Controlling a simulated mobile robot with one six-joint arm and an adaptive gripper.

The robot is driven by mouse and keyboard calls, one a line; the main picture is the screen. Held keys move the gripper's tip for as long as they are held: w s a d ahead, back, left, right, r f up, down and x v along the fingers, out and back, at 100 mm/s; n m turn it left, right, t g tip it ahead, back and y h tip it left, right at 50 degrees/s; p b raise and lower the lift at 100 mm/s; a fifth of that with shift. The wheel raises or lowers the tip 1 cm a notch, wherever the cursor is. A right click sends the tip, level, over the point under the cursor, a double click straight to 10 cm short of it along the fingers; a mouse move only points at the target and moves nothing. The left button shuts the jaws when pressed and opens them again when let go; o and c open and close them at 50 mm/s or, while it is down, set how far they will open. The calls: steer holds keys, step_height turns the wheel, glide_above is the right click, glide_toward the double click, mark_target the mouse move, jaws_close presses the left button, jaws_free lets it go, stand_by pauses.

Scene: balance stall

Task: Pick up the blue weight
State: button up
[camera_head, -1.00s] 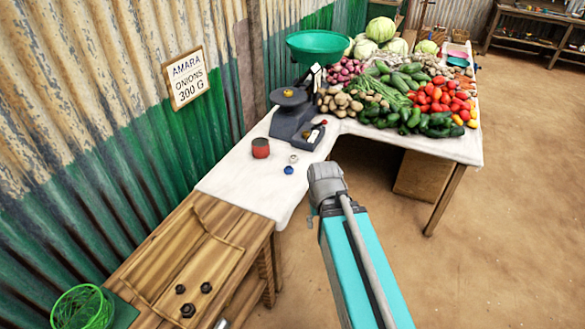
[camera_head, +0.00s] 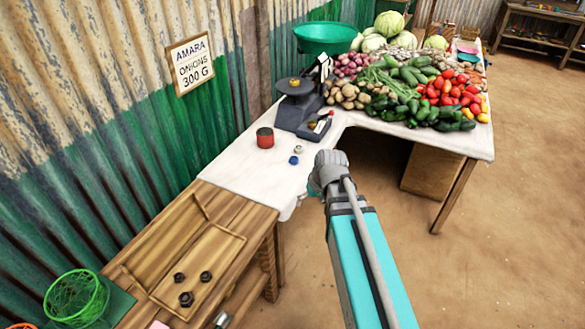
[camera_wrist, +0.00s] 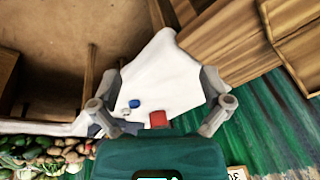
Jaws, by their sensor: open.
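The small blue weight (camera_head: 293,160) sits on the white cloth of the stall table (camera_head: 240,168), close to its front edge. It also shows in the wrist view (camera_wrist: 134,103), left of centre. A small pale metal weight (camera_head: 298,149) stands just behind it, and a red cylinder (camera_head: 265,138) stands to its left. My gripper (camera_wrist: 163,103) is open and empty, its two fingers spread wide in the wrist view. The blue weight appears between them but well beyond them. In the head view my arm's end is right of the weight, and the fingers are hidden.
A dark scale (camera_head: 300,112) with a green pan (camera_head: 325,38) stands behind the weights. Vegetables cover the table's far right. A wooden bench (camera_head: 150,245) with several dark nuts and a green basket (camera_head: 76,298) is at lower left. A corrugated wall borders the left; open dirt floor lies right.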

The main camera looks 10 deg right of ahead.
steer(key=w+f+n+t+y+b, duration=0.1)
steer(key=w+f+t+y+b, duration=0.15)
steer(key=w+b, duration=0.35)
steer(key=w+f+n+t+y+b, duration=0.15)
steer(key=w+f+b, duration=0.25)
steer(key=w, duration=0.5)
steer(key=t+b, duration=0.6)
steer(key=b, duration=0.3)
glide_toward(295, 159)
steer(key=v, duration=0.3)
steer(key=shift+r+n, duration=0.15)
steer(key=shift+n, duration=0.2)
steer(key=shift+w+a, duration=0.1)
steer(key=b+x, duration=0.2)
steer(key=x, duration=0.5)
steer(key=shift+w+f, duration=0.15)
steer(key=shift+f, duration=0.15)
steer(key=shift+w+a+f+b, duration=0.15)
steer(key=shift+w+a+b, duration=0.1)
steer(key=shift+w+b, duration=0.2)
steer(key=shift+b+x, duration=0.95)
steer(key=shift+x, duration=1.7)
